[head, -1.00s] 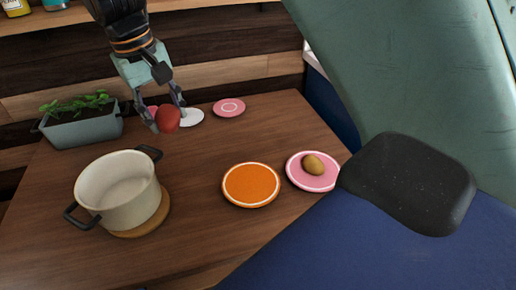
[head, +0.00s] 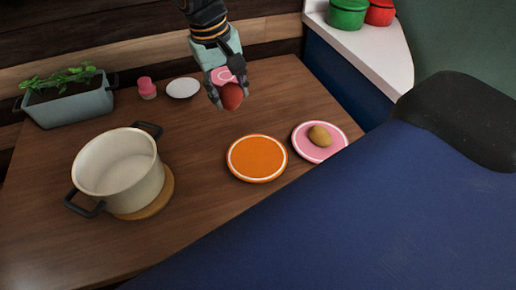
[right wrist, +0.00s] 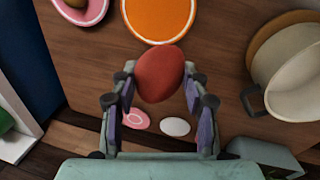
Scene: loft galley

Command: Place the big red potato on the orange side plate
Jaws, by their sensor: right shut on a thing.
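The big red potato (head: 232,97) is held in the air by my right gripper (head: 226,98), which is shut on it. In the right wrist view the red potato (right wrist: 160,75) sits between the two fingers. The orange side plate (head: 257,158) lies flat and empty on the wooden table, below and a little right of the potato in the head view. The orange plate also shows at the top of the right wrist view (right wrist: 160,18), apart from the potato. My left gripper is not in view.
A pink plate (head: 325,153) with a brown potato (head: 319,136) lies right of the orange plate. A cream pot (head: 120,170) stands on a round wooden board at left.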

